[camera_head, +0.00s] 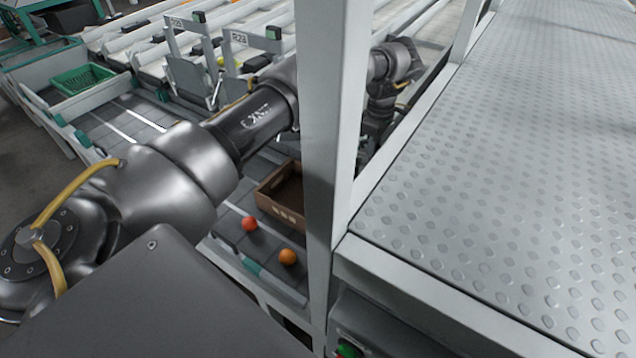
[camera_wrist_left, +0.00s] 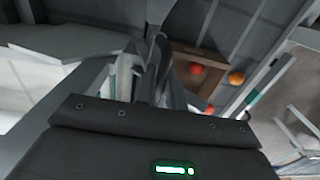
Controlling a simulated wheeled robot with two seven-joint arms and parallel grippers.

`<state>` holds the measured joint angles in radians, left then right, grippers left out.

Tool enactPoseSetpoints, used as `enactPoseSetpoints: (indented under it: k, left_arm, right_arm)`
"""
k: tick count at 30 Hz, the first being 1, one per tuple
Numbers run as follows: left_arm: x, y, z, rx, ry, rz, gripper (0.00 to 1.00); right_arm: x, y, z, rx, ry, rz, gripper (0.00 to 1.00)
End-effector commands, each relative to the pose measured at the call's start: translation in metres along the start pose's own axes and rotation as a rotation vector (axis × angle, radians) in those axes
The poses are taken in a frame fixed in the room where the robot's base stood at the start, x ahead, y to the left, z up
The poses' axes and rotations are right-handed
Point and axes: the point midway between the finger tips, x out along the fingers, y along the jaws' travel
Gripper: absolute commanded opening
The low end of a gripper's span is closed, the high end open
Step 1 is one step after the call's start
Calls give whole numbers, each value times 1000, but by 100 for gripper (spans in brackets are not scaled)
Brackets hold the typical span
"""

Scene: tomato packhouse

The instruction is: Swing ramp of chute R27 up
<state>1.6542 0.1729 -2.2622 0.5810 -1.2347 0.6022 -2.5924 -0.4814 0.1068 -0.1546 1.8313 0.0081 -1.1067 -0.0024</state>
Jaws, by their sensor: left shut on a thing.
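My left arm reaches across the head view and passes behind a white post. My left gripper (camera_head: 376,128) is on the far side of the post, small, dark and partly hidden. In the left wrist view its fingers (camera_wrist_left: 152,72) are shut on a narrow part that looks like the ramp's handle; the grip itself is hard to see. A pale grey panel (camera_wrist_left: 65,42), possibly the chute's ramp, lies left of the fingers. The R27 label does not show; neighbouring chutes with label frames, one reading R28 (camera_head: 239,38), stand left of my arm. My right gripper is not in view.
The white post (camera_head: 335,100) and a studded metal walkway (camera_head: 500,180) stand close on the right. A brown crate (camera_head: 272,206) sits on the grey conveyor, near a red tomato (camera_head: 249,223) and an orange one (camera_head: 288,256). A green crate (camera_head: 82,80) is far left.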

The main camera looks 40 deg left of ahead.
Motion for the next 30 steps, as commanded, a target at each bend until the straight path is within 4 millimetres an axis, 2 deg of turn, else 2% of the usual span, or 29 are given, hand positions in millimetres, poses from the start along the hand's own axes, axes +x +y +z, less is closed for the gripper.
enactPoseSetpoints:
  k: [25,26,30]
  left_arm:
    - [-2,2,0,0,-1,2,4]
    - [-2,2,0,0,-1,2,15]
    - [-2,2,0,0,-1,2,33]
  right_arm:
    - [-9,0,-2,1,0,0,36]
    - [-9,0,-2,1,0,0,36]
    - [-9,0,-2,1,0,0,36]
